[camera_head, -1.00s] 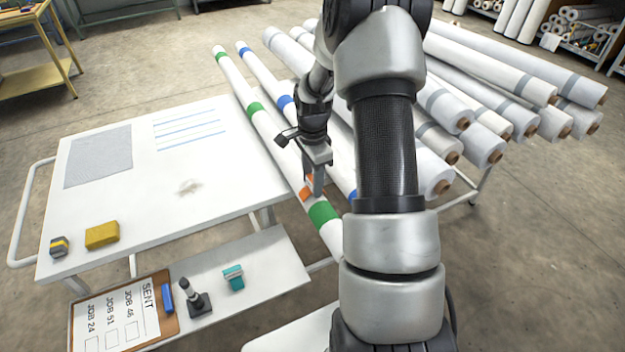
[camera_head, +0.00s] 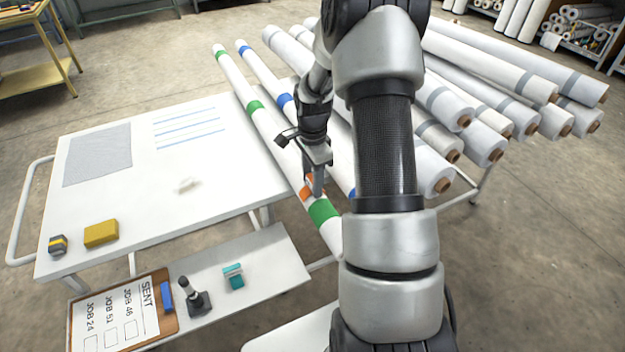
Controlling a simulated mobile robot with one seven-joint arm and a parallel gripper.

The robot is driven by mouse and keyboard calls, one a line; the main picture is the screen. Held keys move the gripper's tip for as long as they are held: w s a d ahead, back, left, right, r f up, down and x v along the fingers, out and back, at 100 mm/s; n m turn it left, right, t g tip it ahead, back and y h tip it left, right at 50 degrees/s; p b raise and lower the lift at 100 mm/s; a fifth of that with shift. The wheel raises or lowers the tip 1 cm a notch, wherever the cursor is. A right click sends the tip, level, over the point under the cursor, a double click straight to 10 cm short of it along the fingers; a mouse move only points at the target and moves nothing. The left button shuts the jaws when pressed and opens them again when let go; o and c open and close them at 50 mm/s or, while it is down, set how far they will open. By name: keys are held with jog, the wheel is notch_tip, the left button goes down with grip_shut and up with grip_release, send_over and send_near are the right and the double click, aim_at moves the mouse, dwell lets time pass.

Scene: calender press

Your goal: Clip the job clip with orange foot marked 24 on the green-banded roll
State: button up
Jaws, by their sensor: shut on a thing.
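The green-banded roll (camera_head: 232,80) is a long white tube with green bands, lying slanted beside the white table. My gripper (camera_head: 314,188) is over this roll, just above its nearest green band. It is shut on the job clip with the orange foot (camera_head: 305,194), of which only orange parts show at the roll's surface. The clip seems to touch the roll, but my fingers hide most of it and I cannot tell whether it is seated. The number 24 cannot be read on it.
A blue-banded roll (camera_head: 262,70) lies close on the right, with a stack of white rolls (camera_head: 490,65) beyond. The white table (camera_head: 120,215) holds a yellow block (camera_head: 101,234). The lower shelf holds a clipboard (camera_head: 122,312), a stamp (camera_head: 195,298) and a teal clip (camera_head: 233,277).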

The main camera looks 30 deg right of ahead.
jog(key=o, duration=1.6)
jog(key=shift+r+p, duration=2.15)
jog(key=shift+r, duration=1.35)
jog(key=shift+r, duration=0.1)
